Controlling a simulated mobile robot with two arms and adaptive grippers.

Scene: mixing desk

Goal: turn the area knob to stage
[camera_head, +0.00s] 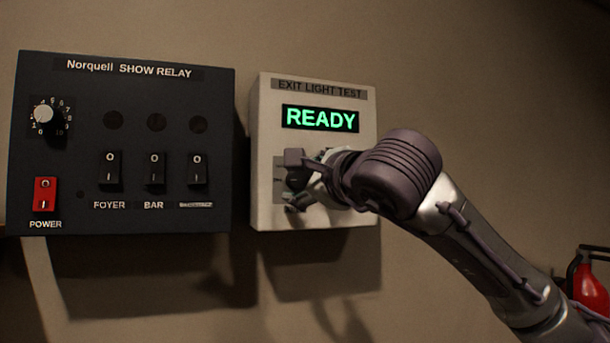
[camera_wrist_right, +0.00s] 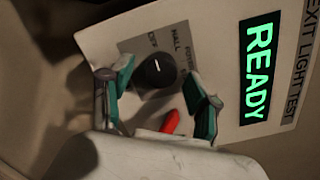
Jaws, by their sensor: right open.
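The knob (camera_wrist_right: 155,71) is a round dark dial on a grey label plate (camera_wrist_right: 176,38) of the cream EXIT LIGHT TEST box (camera_head: 315,225). A small light mark shows on its face, but I cannot tell which label it points to. The labels are small and partly hidden; one seems to read HALL. In the head view my right gripper (camera_head: 295,181) is at the box's lower left and hides the knob. In the wrist view the right gripper (camera_wrist_right: 162,76) is open, one finger on each side of the knob; contact is unclear. My left gripper is not in view.
The box's display (camera_head: 320,118) shows READY in green. A red piece (camera_wrist_right: 170,122) shows between the fingers. A dark SHOW RELAY panel (camera_head: 80,110) with a dial, a red power switch (camera_head: 45,194) and several rockers is on the left. A red extinguisher (camera_head: 588,285) stands lower right.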

